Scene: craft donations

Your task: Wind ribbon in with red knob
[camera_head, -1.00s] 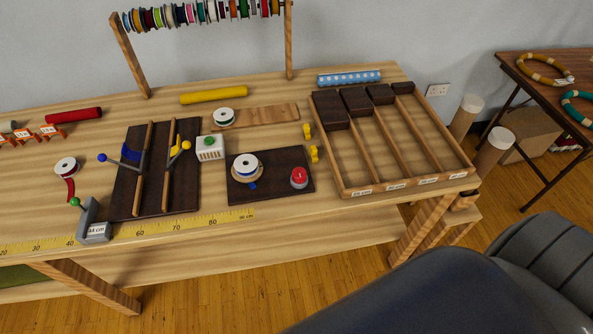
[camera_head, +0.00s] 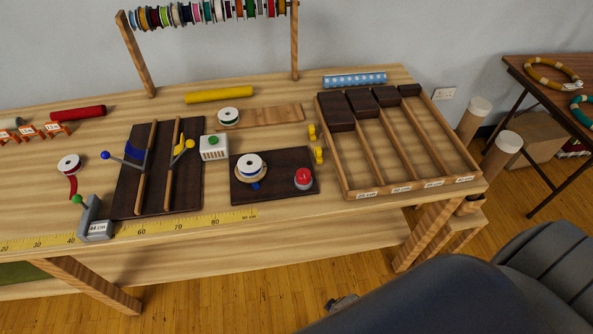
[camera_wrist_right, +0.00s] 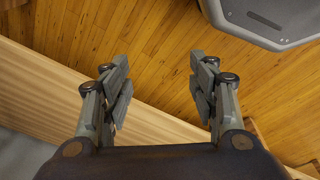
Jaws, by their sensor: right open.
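The red knob (camera_head: 303,175) sits on a grey round base at the right front of a dark board (camera_head: 281,193) on the workbench. A white spool (camera_head: 248,163) on a round wooden disc stands at that board's left, with a small blue piece in front of it. A red ribbon (camera_head: 72,188) hangs from another white spool (camera_head: 68,163) at the far left. My right gripper (camera_wrist_right: 160,88) is open and empty in the right wrist view, over the wooden floor. Only a small grey part of it (camera_head: 342,304) shows in the head view, below the bench's front edge. My left gripper is out of view.
A wooden tray with dividers (camera_head: 345,188) stands right of the knob. A white box with a green button (camera_head: 214,153) is behind left of the board. A yellow measuring tape (camera_head: 190,227) runs along the front edge.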

